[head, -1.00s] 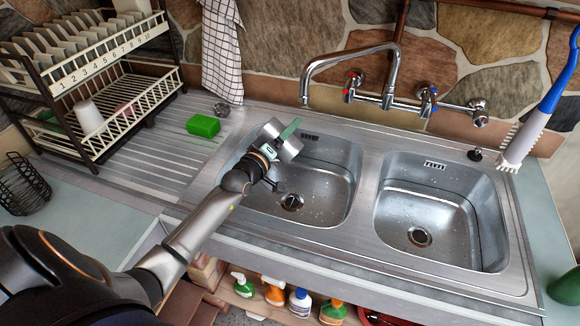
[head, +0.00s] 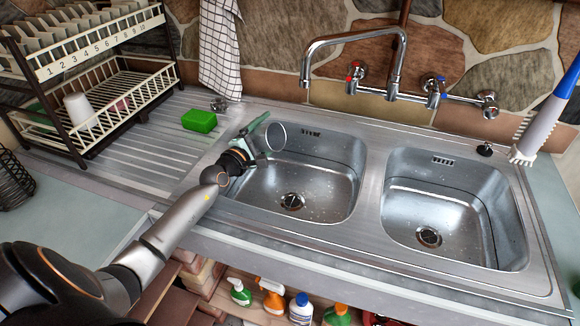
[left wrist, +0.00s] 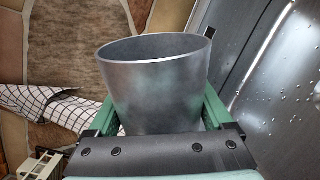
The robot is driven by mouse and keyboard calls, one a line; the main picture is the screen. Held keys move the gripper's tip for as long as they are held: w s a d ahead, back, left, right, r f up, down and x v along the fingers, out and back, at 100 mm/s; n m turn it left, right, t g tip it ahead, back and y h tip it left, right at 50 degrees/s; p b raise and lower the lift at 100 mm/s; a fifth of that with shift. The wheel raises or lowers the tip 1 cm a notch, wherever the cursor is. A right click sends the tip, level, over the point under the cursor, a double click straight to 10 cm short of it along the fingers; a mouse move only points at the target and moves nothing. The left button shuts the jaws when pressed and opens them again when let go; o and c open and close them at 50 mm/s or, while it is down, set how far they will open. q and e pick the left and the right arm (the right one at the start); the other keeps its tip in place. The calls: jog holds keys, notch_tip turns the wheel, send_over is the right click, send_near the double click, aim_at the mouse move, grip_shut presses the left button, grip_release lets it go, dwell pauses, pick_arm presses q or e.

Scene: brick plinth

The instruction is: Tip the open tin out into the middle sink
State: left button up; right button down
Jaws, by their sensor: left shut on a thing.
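The tin (head: 276,137) is a plain grey metal can held above the left basin (head: 335,165), near its back left corner. In the head view it is tilted with a round end toward me; I cannot tell whether that end is open. In the left wrist view the tin (left wrist: 155,90) sits between the green fingers, with its rim toward the top. My left gripper (head: 262,136) is shut on it; it also shows in the left wrist view (left wrist: 157,118). Any contents are hidden. Two basins show, left and right. My right gripper is out of view.
The right basin (head: 455,205) is empty. A tap (head: 352,42) reaches over the back of the sink. A green sponge (head: 199,121) lies on the drainer, beside a dish rack (head: 90,90). A brush (head: 545,115) stands at the right.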

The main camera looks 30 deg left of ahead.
pick_arm(q)
jog(key=shift+f+n+b, duration=0.4)
jog(key=shift+n+b, duration=0.3)
jog(key=shift+n, duration=0.1)
jog(key=shift+r+n+p, duration=0.55)
jog(key=shift+n+p, duration=0.1)
jog(key=shift+n, duration=0.05)
jog(key=shift+f+n+b, duration=0.45)
jog(key=shift+f+n, duration=0.15)
jog(key=shift+n, duration=0.1)
jog(key=shift+a+f+n+b, duration=0.2)
jog(key=shift+n+b, duration=0.1)
jog(key=shift+n, duration=0.3)
jog(key=a+n, duration=0.1)
jog(key=r+n, duration=0.1)
jog(key=shift+a+r+n+p, duration=0.25)
jog(key=shift+a+n+p, duration=0.05)
jog(key=shift+a+p, duration=0.05)
jog(key=shift+s+a+f+n+b, duration=0.1)
jog(key=shift+a+f+n+b, duration=0.5)
jog(key=shift+n, duration=0.5)
jog(key=shift+a+r+n+p, duration=0.45)
jog(key=shift+r+n, duration=0.2)
jog(key=shift+n, duration=0.55)
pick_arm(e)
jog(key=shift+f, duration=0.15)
